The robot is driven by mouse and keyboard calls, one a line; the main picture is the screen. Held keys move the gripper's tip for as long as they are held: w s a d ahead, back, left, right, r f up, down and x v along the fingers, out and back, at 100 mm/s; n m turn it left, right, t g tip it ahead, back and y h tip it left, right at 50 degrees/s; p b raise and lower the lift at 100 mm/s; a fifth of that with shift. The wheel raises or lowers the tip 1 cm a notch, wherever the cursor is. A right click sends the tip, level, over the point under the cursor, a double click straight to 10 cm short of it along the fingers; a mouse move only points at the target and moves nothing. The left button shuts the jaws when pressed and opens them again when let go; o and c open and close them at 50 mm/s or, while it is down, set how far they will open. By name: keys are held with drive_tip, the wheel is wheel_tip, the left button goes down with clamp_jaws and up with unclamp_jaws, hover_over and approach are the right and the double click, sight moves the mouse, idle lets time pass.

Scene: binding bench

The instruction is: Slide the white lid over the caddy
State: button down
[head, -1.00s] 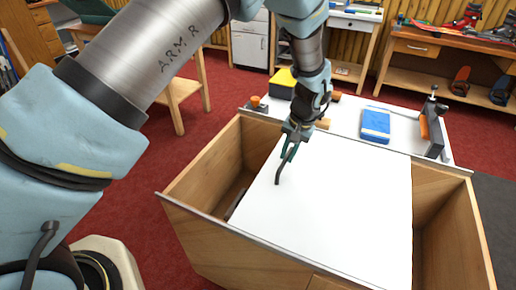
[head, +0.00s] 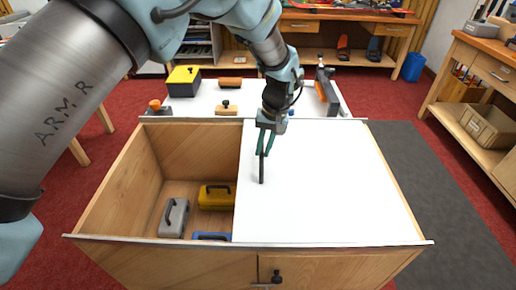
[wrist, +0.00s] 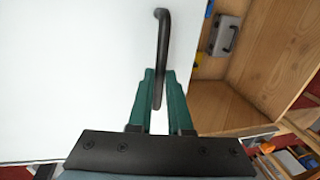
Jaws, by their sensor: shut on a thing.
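The white lid (head: 330,190) lies flat on the wooden box (head: 112,190) and covers its right part. The left part is open from above. Inside it I see a grey case (head: 173,218), a yellow case (head: 217,197) and part of a blue one (head: 210,237); which is the caddy I cannot tell. My gripper (head: 263,148) is shut on the lid's dark handle (head: 262,171), near the lid's left edge. In the wrist view, my fingers (wrist: 158,88) close on the handle (wrist: 162,35), and the grey case (wrist: 225,34) shows beyond the lid's edge.
A white table (head: 208,98) behind the box holds a yellow-topped box (head: 184,80), wooden-handled tools and a grey tool (head: 327,92) at its right. A dark mat (head: 410,175) lies on the right. A workbench (head: 478,75) stands at the far right.

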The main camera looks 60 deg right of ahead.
drive_tip(key=c, duration=0.8)
unclamp_jaws()
drive_tip(key=shift+c, duration=0.2)
wheel_tip(320, 180, up, 11)
drive_tip(key=s+d+b, duration=0.1)
drive_tip(key=s+b, duration=0.1)
drive_tip(key=shift+f, duration=0.2)
drive_tip(key=shift+w, duration=0.2)
